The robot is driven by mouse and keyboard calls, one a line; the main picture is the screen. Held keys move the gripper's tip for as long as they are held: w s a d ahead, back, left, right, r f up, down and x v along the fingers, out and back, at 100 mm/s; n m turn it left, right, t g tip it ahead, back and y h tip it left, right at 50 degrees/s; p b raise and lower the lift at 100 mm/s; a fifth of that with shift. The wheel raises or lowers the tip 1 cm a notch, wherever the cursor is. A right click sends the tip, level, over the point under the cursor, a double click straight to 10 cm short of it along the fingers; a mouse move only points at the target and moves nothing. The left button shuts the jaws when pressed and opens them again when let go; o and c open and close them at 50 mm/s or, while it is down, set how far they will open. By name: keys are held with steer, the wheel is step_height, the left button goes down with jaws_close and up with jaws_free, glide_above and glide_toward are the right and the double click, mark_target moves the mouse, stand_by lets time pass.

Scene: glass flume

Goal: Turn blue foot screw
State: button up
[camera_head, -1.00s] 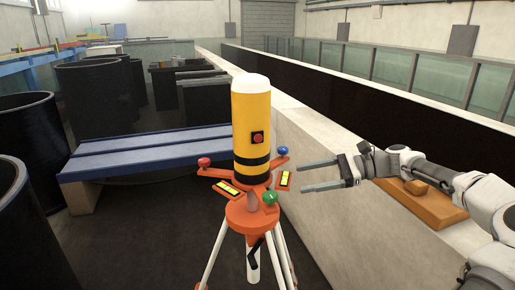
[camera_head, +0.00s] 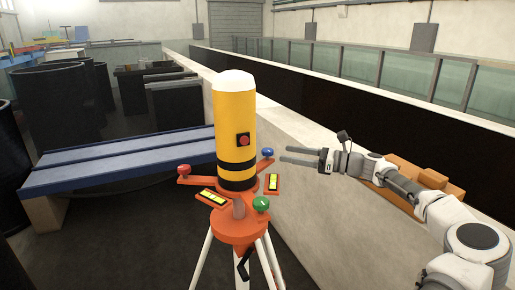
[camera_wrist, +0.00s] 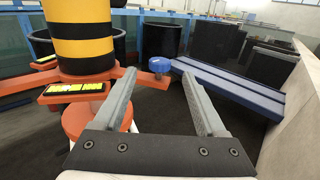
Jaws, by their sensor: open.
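The blue foot screw (camera_head: 267,153) is a small blue knob at the end of an orange arm on the right of the instrument. It also shows in the wrist view (camera_wrist: 159,65), ahead of my gripper and between its two fingers as seen there. My gripper (camera_head: 283,154) is open and empty, its fingers pointing left toward the knob. In the wrist view the fingertips (camera_wrist: 157,74) are spread apart. I cannot tell whether a finger touches the knob. The yellow and black instrument (camera_head: 236,130) stands upright on an orange tripod head (camera_head: 238,230).
A red knob (camera_head: 183,170) and a green knob (camera_head: 261,203) sit on the other orange arms. Yellow level vials (camera_head: 272,183) lie near the base. A pale wall (camera_head: 310,190) runs behind my arm. A blue bench (camera_head: 110,160) stands behind, left.

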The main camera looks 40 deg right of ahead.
mark_target(267, 152)
steer(key=p+x, duration=0.1)
steer(key=x, duration=1)
jaws_close()
